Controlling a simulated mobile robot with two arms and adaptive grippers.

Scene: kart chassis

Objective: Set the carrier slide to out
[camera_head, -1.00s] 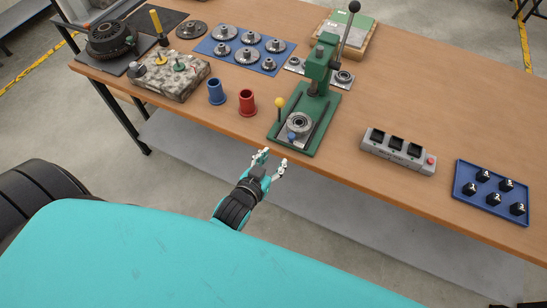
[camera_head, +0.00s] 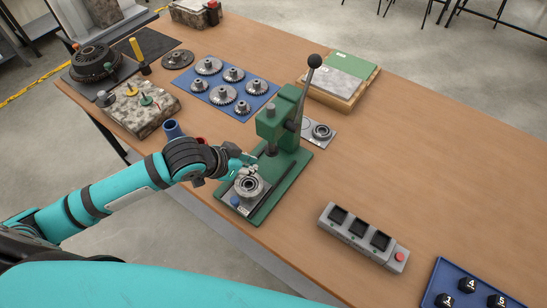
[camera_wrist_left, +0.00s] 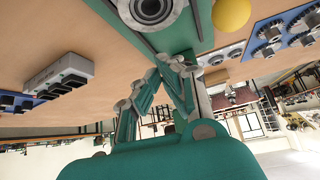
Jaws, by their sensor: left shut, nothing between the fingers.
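The green press (camera_head: 286,125) stands on the wooden table with its black-knobbed lever raised. The carrier slide (camera_head: 247,187), a grey piece bearing a metal ring, sits at the near end of the press base. A blue knob (camera_head: 235,201) is at its near side. My left gripper (camera_head: 251,163) is shut and empty, just above and behind the ring, in front of the press column. In the left wrist view the fingertips (camera_wrist_left: 172,62) meet below the ring (camera_wrist_left: 150,10). A yellow ball knob (camera_wrist_left: 231,14) shows there; in the head view my gripper hides it. My right gripper is not in view.
A blue cup (camera_head: 173,130) and a mostly hidden red cup stand behind my left arm. A gear tray (camera_head: 208,98) lies at the back left, a grey switch box (camera_head: 362,236) at the front right.

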